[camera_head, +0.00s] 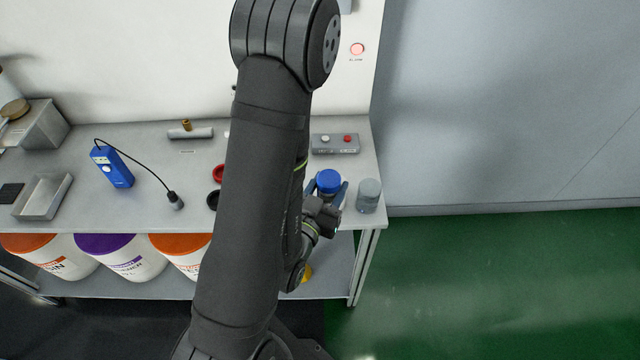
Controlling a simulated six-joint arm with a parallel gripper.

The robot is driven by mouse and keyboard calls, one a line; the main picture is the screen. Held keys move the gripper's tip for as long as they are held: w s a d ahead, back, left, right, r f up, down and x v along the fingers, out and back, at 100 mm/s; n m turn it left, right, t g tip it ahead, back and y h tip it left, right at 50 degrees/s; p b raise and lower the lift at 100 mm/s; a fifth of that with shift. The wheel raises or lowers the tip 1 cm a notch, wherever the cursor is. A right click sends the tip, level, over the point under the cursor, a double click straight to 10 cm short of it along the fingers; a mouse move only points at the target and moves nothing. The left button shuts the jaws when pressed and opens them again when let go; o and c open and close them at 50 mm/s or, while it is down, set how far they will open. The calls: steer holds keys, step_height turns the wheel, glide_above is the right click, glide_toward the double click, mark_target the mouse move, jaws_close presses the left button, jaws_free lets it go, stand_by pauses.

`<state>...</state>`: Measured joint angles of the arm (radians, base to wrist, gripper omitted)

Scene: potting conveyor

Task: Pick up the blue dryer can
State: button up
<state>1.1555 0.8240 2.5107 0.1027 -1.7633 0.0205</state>
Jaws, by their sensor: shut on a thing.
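The blue dryer can (328,180) is near the right end of the grey bench, its round blue top facing up. My gripper (328,190) is shut on the can, with dark fingers at its left and right sides. The can looks upright. Its lower part is hidden by my gripper and wrist, so I cannot tell whether it touches the bench.
A grey can (368,196) stands close to the right of my gripper. A button box (335,144) lies behind. A blue handheld meter (112,167) with a cabled probe and a metal tray (43,196) are at left. Lidded tubs (122,262) stand below. My arm hides the bench's middle.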

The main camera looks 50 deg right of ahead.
steer(key=shift+s+r, duration=0.4)
steer(key=shift+s, duration=0.3)
steer(key=shift+s+r, duration=0.4)
steer(key=shift+s, duration=0.25)
steer(key=shift+s+r, duration=0.4)
steer(key=shift+s, duration=0.3)
